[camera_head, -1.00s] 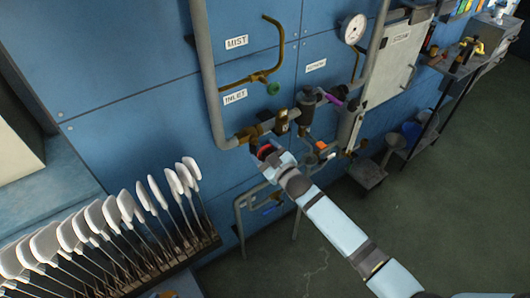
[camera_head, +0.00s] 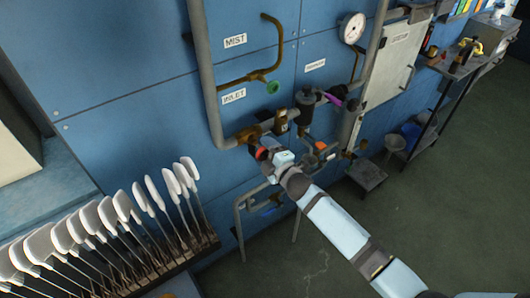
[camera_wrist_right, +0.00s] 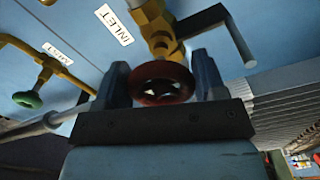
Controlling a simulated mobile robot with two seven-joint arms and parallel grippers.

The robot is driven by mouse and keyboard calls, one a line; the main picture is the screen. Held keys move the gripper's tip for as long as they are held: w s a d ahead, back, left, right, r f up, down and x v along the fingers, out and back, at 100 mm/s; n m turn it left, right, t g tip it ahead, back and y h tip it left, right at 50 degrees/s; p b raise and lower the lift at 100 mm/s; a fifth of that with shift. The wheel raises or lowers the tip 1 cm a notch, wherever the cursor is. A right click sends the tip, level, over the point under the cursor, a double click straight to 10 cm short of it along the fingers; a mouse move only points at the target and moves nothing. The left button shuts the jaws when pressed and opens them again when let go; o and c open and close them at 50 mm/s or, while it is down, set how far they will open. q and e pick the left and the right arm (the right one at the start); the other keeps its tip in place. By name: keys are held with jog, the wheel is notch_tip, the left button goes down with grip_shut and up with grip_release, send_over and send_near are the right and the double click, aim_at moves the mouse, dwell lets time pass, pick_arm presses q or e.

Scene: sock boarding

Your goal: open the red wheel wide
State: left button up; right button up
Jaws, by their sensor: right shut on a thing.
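The red wheel (camera_head: 261,153) sits on the brass inlet valve (camera_head: 247,135), below the "INLET" label (camera_head: 233,96). In the right wrist view the red wheel (camera_wrist_right: 161,84) lies between the two dark fingers of my right gripper (camera_wrist_right: 160,82), with the brass valve body (camera_wrist_right: 155,28) just beyond it. My right gripper (camera_head: 267,154) is shut on the wheel's rim, one finger on each side. In the head view the gripper and wrist partly cover the wheel. My left gripper is not in view.
A green wheel (camera_head: 272,87) is on the mist pipe above. A dark cylinder (camera_head: 306,104), a purple handle (camera_head: 335,100) and an orange part (camera_head: 320,146) are close on the right. White sock boards (camera_head: 110,215) stand in a rack at lower left.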

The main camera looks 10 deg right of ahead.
jog(key=shift+f+n, duration=0.1)
jog(key=shift+n, duration=0.5)
jog(key=o, duration=0.9)
jog(key=shift+s+d, duration=0.1)
jog(key=shift+b+v, duration=0.9)
jog(key=shift+v, duration=5.95)
